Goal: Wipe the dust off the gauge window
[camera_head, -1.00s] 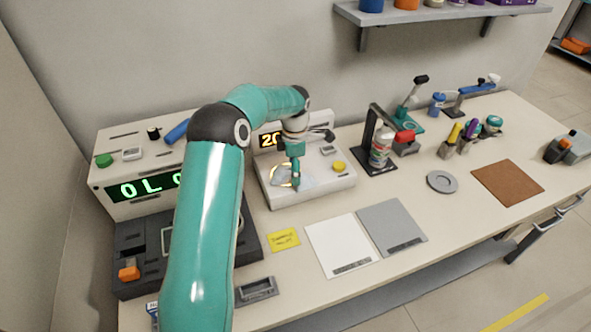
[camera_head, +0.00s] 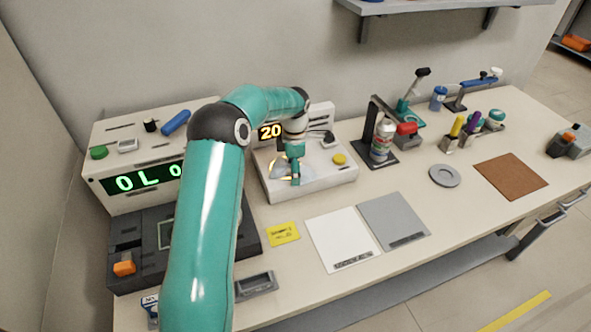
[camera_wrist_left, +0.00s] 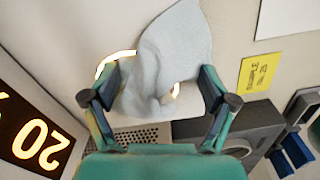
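My left gripper (camera_wrist_left: 160,92) is shut on a grey cloth (camera_wrist_left: 175,45), which bunches between the fingers and spreads out beyond them. In the head view the left gripper (camera_head: 295,172) points down over the white instrument (camera_head: 325,180). A glowing yellow ring, which seems to surround the gauge window (camera_wrist_left: 117,62), shows partly at the cloth's edge. The cloth and fingers hide most of the window, so any dust on it cannot be seen. Whether the cloth presses on the surface is hard to tell. My right gripper is not in view.
An orange "20" display (camera_head: 270,131) stands behind the gripper. A yellow button (camera_head: 340,159) is to its right. A yellow note (camera_head: 283,233), a white pad (camera_head: 342,238) and a grey pad (camera_head: 393,220) lie in front. A bottle stand (camera_head: 378,160) is further right.

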